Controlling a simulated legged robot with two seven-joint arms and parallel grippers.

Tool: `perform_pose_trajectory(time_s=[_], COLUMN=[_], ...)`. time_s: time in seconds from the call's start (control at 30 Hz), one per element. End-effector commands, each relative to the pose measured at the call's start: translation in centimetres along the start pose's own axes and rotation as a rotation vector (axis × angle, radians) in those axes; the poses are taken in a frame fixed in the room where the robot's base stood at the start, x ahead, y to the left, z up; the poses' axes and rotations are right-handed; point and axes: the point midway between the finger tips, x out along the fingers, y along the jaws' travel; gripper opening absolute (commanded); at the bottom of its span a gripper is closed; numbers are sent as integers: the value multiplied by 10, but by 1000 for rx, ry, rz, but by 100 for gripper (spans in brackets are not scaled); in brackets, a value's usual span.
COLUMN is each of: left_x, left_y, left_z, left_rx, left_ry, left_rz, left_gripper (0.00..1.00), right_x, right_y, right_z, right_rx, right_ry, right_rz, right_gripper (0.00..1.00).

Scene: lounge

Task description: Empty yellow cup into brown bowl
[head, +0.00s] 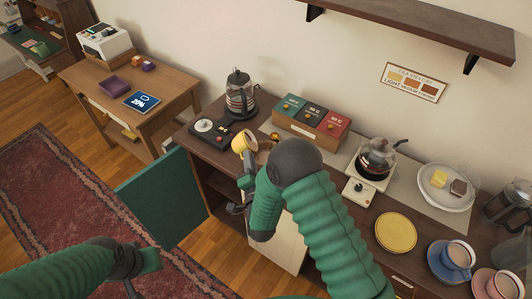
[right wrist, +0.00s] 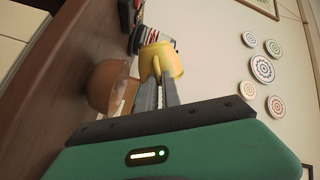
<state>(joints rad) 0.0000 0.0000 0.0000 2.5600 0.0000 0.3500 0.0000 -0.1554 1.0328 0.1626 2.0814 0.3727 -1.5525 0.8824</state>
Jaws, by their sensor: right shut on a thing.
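The yellow cup (head: 240,143) is held by my right gripper (head: 246,170) above the counter. In the right wrist view the cup (right wrist: 164,60) sits between the two finger ends. It looks tilted in the head view; I cannot see its contents. The brown bowl (right wrist: 106,88) stands on the counter beside the cup in the right wrist view, apart from it in the picture. In the head view the bowl (head: 264,146) is partly hidden behind my right arm. My left gripper (head: 132,288) is at the lower left, over the rug, far from both.
A yellow plate (head: 396,232) and cups lie to the right. A green cabinet door (head: 163,197) stands open.

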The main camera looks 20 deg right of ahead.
Motion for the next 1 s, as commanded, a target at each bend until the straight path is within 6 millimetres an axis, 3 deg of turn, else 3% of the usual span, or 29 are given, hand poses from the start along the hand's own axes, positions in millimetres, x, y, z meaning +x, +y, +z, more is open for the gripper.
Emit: perform_pose_trajectory(time_s=[1.0], left_x=[3], left_y=[0], left_z=[1], left_rx=[0], left_ry=[0], left_rz=[0], left_gripper=[36], right_x=[0], right_y=[5], right_z=[-1], right_rx=[122], right_ry=[2], right_rz=[-13], right_gripper=[0])
